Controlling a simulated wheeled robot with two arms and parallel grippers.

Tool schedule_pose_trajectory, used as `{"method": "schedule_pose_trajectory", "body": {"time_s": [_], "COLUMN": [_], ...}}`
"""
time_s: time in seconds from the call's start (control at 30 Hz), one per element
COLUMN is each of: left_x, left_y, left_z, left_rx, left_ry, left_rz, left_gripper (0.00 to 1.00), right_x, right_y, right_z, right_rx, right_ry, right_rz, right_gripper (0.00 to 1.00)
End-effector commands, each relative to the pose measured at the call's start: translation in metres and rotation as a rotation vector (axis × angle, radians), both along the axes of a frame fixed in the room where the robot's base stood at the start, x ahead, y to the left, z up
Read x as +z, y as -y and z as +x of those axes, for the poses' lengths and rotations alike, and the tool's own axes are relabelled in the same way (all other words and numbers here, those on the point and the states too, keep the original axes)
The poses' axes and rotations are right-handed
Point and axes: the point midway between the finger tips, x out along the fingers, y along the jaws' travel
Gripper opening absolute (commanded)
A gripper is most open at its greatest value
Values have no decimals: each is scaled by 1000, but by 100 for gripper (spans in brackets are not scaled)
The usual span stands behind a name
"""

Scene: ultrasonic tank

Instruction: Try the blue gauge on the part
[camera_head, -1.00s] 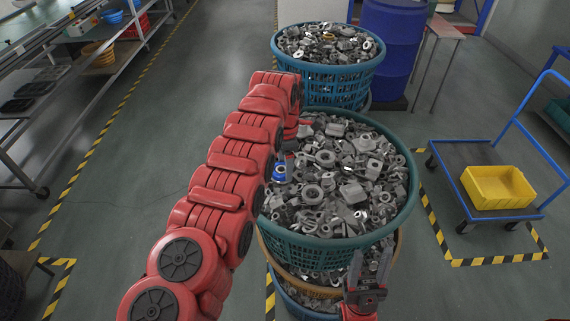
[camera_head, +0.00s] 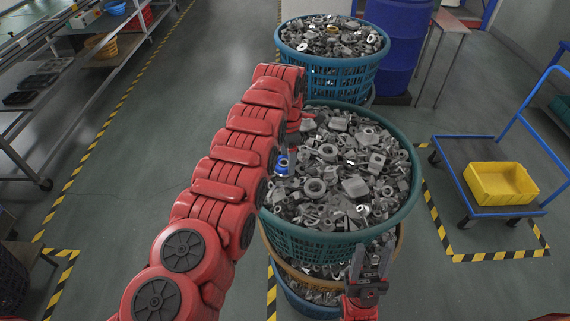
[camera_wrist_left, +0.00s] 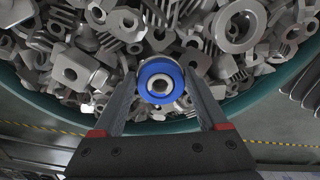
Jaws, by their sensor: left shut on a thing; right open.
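The blue gauge (camera_wrist_left: 160,82) is a short blue ring between the two fingertips of my left gripper (camera_wrist_left: 161,92) in the left wrist view. The gripper is shut on it. A grey metal ring shows inside the blue; I cannot tell whether it belongs to the gauge or is a part. In the head view the blue gauge (camera_head: 282,166) is small, over the left side of the near basket (camera_head: 402,205), and my left arm hides most of the left gripper. I cannot tell which grey piece is the part. My right gripper (camera_head: 371,262) is open and empty by the basket's front.
The near basket is full of grey metal parts and stands on stacked baskets. Another full basket (camera_head: 340,78) and a blue drum (camera_head: 393,45) stand behind. A blue trolley (camera_head: 455,160) with a yellow bin (camera_head: 500,183) is at right.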

Motion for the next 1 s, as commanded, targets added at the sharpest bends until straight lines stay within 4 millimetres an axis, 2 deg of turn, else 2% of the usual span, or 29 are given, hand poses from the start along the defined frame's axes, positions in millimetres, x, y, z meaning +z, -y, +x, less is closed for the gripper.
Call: {"method": "schedule_pose_trajectory", "body": {"time_s": [0.6,1.0], "left_x": [27,46], "left_y": [0,0], "left_z": [0,0], "left_rx": [0,0], "left_ry": [2,1], "left_rz": [0,-1], "left_gripper": [2,2], "right_x": [10,28], "right_y": [0,0], "right_z": [0,0], "right_rx": [0,0], "right_ry": [0,0], "right_rz": [0,0], "right_gripper": [50,50]}}
